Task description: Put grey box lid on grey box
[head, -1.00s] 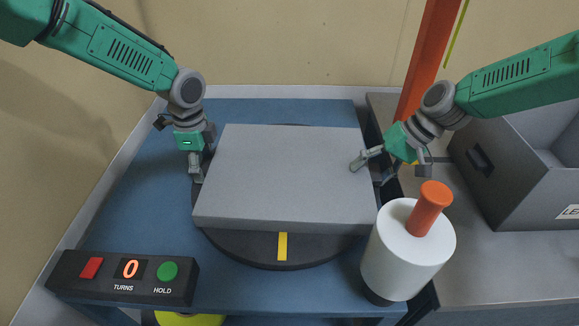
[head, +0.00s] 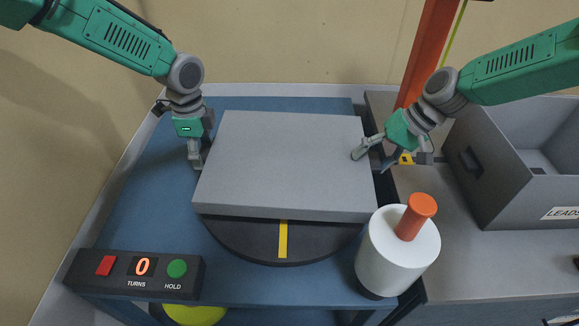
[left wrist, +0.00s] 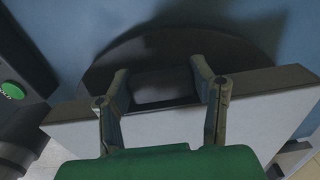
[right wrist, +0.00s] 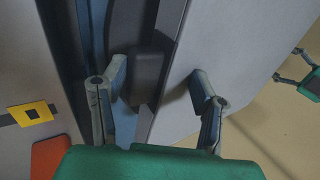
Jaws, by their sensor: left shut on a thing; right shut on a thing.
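The grey lid (head: 288,165), a broad flat slab, is held level between my two grippers over the dark round turntable (head: 265,250). My left gripper (head: 197,165) is shut on the lid's left side; the left wrist view shows its fingers around a dark grip block (left wrist: 165,87) there. My right gripper (head: 368,157) is shut at the lid's right side, with a dark block (right wrist: 147,75) between its fingers in the right wrist view. The open grey box (head: 500,180), marked "LEADS", stands at the right, cut off by the picture edge.
A white cylinder with an orange knob (head: 398,255) stands close to the lid's front right corner. A button panel (head: 135,275) reading 0 turns is at the front left. An orange post (head: 428,60) rises behind my right gripper. The blue table (head: 150,200) is clear at left.

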